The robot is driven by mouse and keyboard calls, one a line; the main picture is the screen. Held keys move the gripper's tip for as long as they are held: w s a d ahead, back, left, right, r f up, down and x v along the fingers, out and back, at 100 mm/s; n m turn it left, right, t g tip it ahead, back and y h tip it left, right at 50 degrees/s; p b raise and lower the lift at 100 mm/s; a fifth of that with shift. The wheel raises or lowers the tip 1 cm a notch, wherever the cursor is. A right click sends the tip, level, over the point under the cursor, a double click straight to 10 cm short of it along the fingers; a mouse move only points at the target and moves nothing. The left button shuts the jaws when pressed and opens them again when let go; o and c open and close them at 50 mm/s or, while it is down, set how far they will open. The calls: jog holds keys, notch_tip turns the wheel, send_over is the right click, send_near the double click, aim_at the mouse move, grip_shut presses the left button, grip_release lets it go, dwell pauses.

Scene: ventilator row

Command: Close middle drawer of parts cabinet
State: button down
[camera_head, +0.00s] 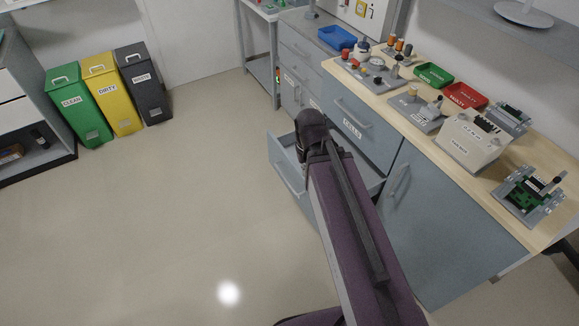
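A blue-grey cabinet (430,218) stands under the wooden bench top. One of its drawers (288,182) is pulled out below a shut, labelled top drawer (362,122). The open drawer's front has a bar handle, and part of its inside shows right of my arm. My arm crosses in front of the drawer and hides its middle. The dark end of my arm (312,130) is over the drawer's far side in the picture; I cannot tell whether it touches. The gripper fingers cannot be made out.
The bench top (468,207) carries devices, a green tray (433,75) and a red tray (464,96). A cabinet door with a handle (400,182) is right of the drawer. Green, yellow and dark bins (112,90) stand at the back left. The floor left of the drawer is clear.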

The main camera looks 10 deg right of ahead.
jog(key=w+a+f+n+t+h+b, duration=0.1)
jog(key=w+a+f+n+h+b, duration=0.3)
jog(key=w+f+n+b, duration=0.6)
jog(key=w+a+f+n+t+h+b, duration=0.1)
jog(key=w+a+f+n+h+b, duration=0.3)
jog(key=w+f+n+b, duration=0.7)
jog(key=shift+w+a+f+n+t+h+b, duration=0.35)
jog(key=shift+w+a+f+b, duration=0.95)
jog(key=shift+b, duration=2.6)
jog(key=b, duration=0.7)
send_near(293, 167)
jog(key=x, duration=0.6)
jog(key=shift+s+a+f, duration=0.25)
jog(key=shift+a+f, duration=0.05)
jog(key=shift+a, duration=0.05)
jog(key=shift+w+d, duration=0.25)
jog(key=shift+d, duration=0.35)
